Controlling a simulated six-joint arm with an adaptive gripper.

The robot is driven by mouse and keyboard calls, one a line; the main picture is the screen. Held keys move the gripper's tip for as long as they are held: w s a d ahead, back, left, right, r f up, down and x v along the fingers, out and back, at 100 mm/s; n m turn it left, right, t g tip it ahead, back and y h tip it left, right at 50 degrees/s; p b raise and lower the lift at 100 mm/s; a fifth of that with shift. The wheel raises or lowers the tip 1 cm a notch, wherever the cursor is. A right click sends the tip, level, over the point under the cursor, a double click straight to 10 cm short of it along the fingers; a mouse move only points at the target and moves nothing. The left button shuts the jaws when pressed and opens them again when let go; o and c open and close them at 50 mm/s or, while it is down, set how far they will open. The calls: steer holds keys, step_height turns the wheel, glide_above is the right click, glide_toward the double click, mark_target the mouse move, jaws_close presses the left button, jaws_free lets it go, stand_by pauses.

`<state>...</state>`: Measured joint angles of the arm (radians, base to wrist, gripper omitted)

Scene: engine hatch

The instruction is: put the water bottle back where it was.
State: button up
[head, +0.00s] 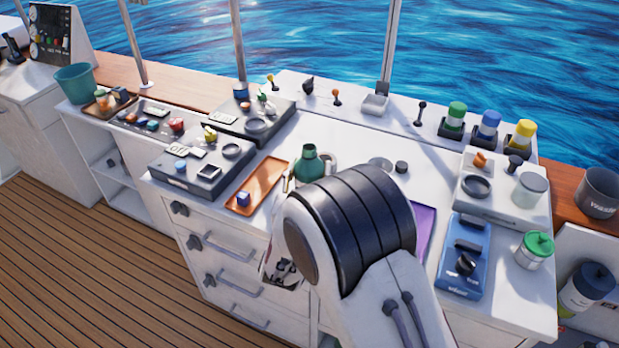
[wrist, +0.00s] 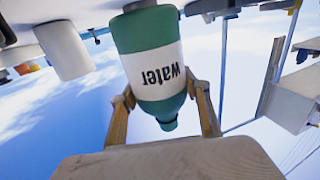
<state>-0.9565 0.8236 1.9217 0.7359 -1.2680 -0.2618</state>
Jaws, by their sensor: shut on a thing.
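The water bottle (wrist: 152,65) is green with a white label reading "water". In the wrist view its label is upside down and its narrow neck points down the picture. My gripper (wrist: 163,90) is shut on it, with one finger on each side of the body near the neck end. In the head view the bottle (head: 308,160) shows neck up behind my arm, over the white counter, just right of the orange tray (head: 260,187). My arm hides its lower part, so I cannot tell whether its base touches the counter.
Green, blue and yellow-topped containers (head: 490,124) stand in a row at the back right. A blue device (head: 463,258) and a green-lidded jar (head: 535,250) are at the front right. Control boxes (head: 203,162) fill the left. Some bare counter (head: 350,135) shows behind the bottle.

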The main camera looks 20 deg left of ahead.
steer(key=shift+f, duration=1.25)
steer(key=shift+f, duration=0.15)
steer(key=o, duration=1.4)
steer(key=shift+c, duration=0.2)
steer(key=shift+v, duration=0.9)
steer(key=v, duration=1)
steer(key=shift+s, duration=0.15)
